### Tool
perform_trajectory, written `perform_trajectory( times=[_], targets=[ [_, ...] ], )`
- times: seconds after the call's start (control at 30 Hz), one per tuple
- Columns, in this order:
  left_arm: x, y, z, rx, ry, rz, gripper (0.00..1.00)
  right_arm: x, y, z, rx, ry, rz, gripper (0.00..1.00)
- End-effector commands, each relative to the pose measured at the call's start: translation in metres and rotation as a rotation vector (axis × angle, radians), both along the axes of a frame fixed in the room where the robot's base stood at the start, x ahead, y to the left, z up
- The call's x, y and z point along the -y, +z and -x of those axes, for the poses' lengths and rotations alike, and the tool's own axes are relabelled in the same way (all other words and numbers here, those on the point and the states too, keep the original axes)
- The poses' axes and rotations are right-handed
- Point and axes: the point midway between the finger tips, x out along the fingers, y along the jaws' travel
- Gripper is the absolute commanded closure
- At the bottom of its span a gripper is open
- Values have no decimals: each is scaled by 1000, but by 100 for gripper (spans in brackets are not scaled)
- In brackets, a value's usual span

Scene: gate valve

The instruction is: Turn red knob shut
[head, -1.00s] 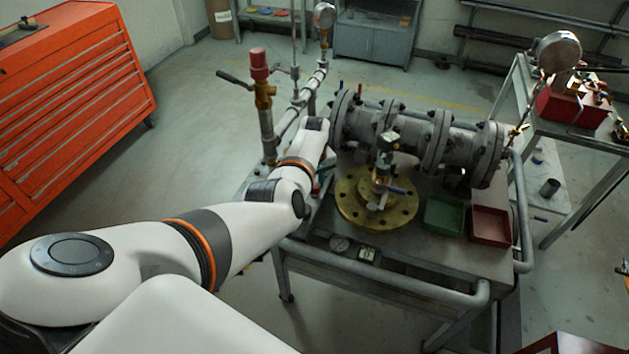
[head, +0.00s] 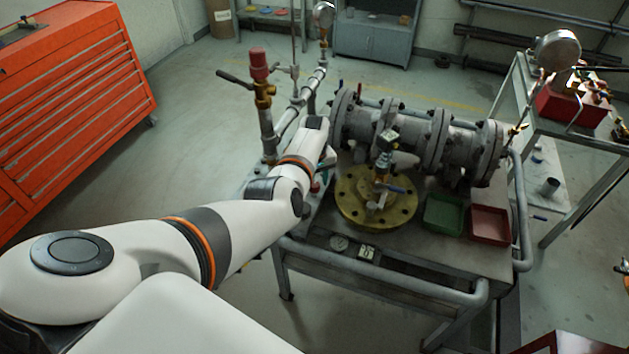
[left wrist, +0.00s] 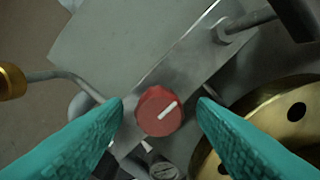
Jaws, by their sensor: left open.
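The red knob (left wrist: 160,111) is round with a white pointer line, which slants up to the right in the left wrist view. It sits on a grey metal plate (left wrist: 175,68). My left gripper (left wrist: 160,103) has teal ridged fingers, open, with one fingertip on each side of the knob. Gaps show between the fingertips and the knob, so I see no contact; the height above it is hard to judge. In the head view my left arm reaches to the left end of the bench, and its wrist hides most of the gripper and knob area.
A brass flange (head: 352,207) lies close right of the gripper, with a large grey pipe valve (head: 415,138) behind. Green (head: 443,214) and red (head: 490,224) trays sit at the bench's right. A vertical pipe with a red cap (head: 259,65) stands behind left.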

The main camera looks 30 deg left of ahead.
Motion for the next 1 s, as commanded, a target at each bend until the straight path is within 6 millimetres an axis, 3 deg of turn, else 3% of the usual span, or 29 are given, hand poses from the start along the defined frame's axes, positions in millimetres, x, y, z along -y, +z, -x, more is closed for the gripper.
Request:
perform_trajectory(
  times=[0.23,0.7,1.0],
  targets=[
    [0,11,0,1,0,0,48,1,4,0,0,1,1,35],
    [0,99,-1,4,0,-1,48,1,0,0,0,1,2,35],
    [0,120,0,0,0,0,48,1,-3,0,0,1,1,35]
  ],
)
